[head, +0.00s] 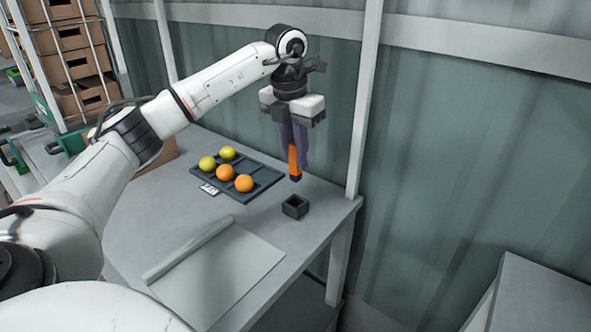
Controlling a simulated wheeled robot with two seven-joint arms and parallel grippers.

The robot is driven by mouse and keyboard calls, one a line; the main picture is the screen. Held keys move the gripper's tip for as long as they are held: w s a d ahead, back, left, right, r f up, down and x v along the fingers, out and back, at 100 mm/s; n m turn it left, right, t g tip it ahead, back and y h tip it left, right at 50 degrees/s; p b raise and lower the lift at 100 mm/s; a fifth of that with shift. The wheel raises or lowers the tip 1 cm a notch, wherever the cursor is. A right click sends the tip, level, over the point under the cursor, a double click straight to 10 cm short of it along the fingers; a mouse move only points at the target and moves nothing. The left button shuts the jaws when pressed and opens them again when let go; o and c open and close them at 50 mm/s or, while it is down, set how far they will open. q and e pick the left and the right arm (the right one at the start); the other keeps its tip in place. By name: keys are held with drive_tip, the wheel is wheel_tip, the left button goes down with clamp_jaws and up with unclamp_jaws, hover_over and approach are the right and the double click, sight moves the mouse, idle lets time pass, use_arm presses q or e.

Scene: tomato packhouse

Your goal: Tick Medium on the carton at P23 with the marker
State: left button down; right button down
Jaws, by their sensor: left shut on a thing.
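My left gripper (297,152) points down above the back right part of the grey table (135,209). It is shut on an orange marker (294,160) with a dark lower end, held upright. The marker's lower end is just above and behind a small dark square holder (295,206), and looks clear of it. No carton marked P23 can be made out. My right gripper is not in view.
A dark tray (262,188) holds yellow-green and orange tomatoes, with a small white label card (209,188) at its front. A pale sheet with a rolled edge (225,275) lies on the table. A rack of brown cartons (75,65) stands at the back left. A grey surface (535,295) is at the lower right.

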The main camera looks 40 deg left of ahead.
use_arm(q)
drive_tip(key=shift+r+p, duration=0.4)
drive_tip(key=shift+r, duration=0.45)
drive_tip(key=shift+r+p, duration=2)
drive_tip(key=shift+p, duration=0.1)
